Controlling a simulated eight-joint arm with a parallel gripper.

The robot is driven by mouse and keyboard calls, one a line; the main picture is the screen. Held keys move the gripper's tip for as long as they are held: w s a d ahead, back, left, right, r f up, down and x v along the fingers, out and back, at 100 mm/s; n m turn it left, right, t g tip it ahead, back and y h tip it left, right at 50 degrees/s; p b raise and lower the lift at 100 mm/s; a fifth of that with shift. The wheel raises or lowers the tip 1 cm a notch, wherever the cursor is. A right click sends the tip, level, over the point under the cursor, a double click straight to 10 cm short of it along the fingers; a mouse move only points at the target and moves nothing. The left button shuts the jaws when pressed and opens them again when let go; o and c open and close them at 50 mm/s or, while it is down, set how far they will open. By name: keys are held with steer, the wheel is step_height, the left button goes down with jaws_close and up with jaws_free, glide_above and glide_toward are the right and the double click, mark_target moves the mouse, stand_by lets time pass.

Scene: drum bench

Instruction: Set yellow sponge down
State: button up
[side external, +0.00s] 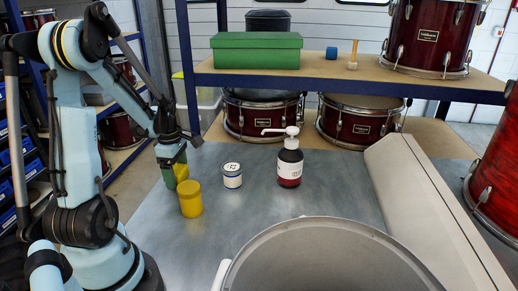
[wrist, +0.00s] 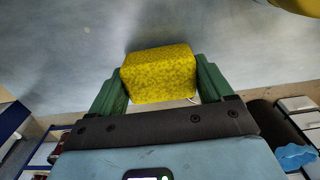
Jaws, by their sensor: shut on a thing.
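The yellow sponge (wrist: 158,74) is a speckled block in the wrist view, gripped between the two green fingers of my gripper (wrist: 160,85). In the side external view my gripper (side external: 174,174) points down at the left part of the grey bench (side external: 240,222), and only a small part of the sponge shows there beside the fingers. The sponge is over the bench's left edge area. I cannot tell whether it touches the surface or hangs just above it.
A yellow jar (side external: 190,198) stands very close in front of my gripper. A white tin (side external: 232,176) and a dark red pump bottle (side external: 290,163) stand to the right. A large grey round vessel (side external: 325,260) fills the front. A blue shelf (side external: 345,84) spans the back.

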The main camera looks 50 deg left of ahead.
steer(key=shift+f, duration=0.35)
steer(key=shift+f, duration=0.15)
steer(key=o, duration=0.9)
